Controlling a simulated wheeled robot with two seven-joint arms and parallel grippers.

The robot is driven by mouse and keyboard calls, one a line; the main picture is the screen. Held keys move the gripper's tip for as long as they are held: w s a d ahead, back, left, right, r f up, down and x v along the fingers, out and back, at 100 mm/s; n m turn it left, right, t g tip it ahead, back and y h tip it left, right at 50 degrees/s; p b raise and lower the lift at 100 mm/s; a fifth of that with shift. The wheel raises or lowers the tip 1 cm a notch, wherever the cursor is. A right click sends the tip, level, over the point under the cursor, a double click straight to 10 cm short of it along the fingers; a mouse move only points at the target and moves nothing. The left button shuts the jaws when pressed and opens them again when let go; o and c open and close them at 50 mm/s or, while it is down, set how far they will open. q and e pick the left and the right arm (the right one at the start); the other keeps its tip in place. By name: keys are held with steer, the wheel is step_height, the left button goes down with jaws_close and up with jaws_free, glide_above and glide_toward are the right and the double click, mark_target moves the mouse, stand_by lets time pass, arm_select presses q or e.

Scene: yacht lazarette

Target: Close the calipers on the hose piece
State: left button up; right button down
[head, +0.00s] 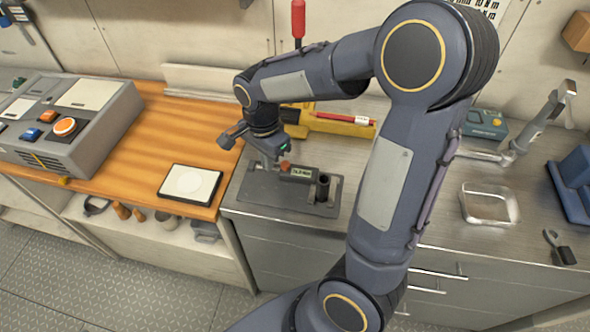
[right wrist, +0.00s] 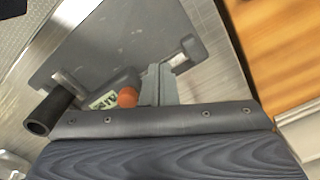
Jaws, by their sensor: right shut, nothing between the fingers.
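The calipers (head: 300,174) lie on a dark grey plate (head: 262,193) on the metal worktop. They have a small display and an orange knob (head: 284,166); both also show in the right wrist view, where the orange knob (right wrist: 127,97) is central. The black hose piece (head: 322,186) stands upright at the calipers' right end; it shows as an open tube in the right wrist view (right wrist: 40,118). I cannot tell whether both jaws touch it. My right gripper (head: 271,160) is shut and empty, close beside the orange knob on the side away from the hose piece. My left gripper is out of view.
A white-topped pad (head: 190,183) and a grey control box (head: 70,125) are on the wooden bench at left. A yellow tool (head: 340,124) lies behind my right arm. A clear tray (head: 488,204) stands at right. Metal worktop around the tray is partly free.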

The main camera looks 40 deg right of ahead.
steer(key=shift+w+a, duration=0.2)
step_height(320, 180, up, 8)
steer(key=p, duration=0.6)
steer(key=shift+p, duration=0.4)
steer(key=shift+s, duration=0.1)
